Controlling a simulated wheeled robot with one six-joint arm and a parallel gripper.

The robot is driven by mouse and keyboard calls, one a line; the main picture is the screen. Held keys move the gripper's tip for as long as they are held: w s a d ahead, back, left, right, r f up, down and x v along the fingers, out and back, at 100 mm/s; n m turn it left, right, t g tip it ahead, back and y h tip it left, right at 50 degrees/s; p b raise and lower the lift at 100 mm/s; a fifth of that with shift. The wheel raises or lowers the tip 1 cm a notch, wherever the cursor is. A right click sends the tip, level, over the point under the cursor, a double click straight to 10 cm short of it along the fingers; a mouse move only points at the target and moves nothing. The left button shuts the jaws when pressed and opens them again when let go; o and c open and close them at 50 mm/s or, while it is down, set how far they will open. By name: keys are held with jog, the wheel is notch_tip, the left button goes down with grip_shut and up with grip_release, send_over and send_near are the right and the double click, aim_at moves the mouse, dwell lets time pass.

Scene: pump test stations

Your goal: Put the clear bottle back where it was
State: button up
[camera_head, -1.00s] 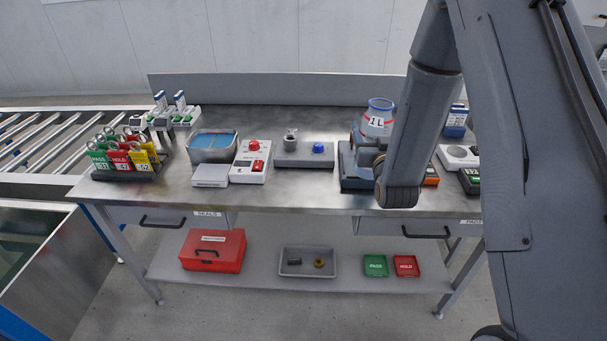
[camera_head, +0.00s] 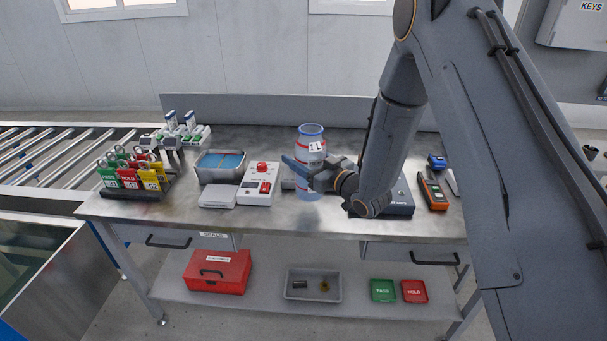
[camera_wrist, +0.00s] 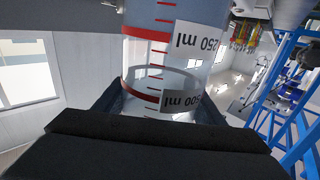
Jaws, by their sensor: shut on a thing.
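The clear bottle (camera_head: 311,150) has a blue rim, red lines and a 1 L label. My gripper (camera_head: 306,174) reaches in from the right and is shut on the bottle's lower part. In the wrist view the bottle (camera_wrist: 160,62), with red marks and 250 ml and 500 ml labels, rises between the dark finger pads. I cannot tell whether its base touches the bench.
Tagged padlocks (camera_head: 130,178) stand far left.

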jog(key=shift+f+p, duration=0.6)
jog(key=shift+f, duration=2)
jog(key=o, duration=1.6)
jog(key=shift+f, duration=0.1)
jog(key=shift+c, duration=0.2)
jog(key=shift+r, duration=0.25)
jog(key=b+v, duration=0.3)
jog(key=v, duration=0.9)
jog(key=shift+b, duration=0.4)
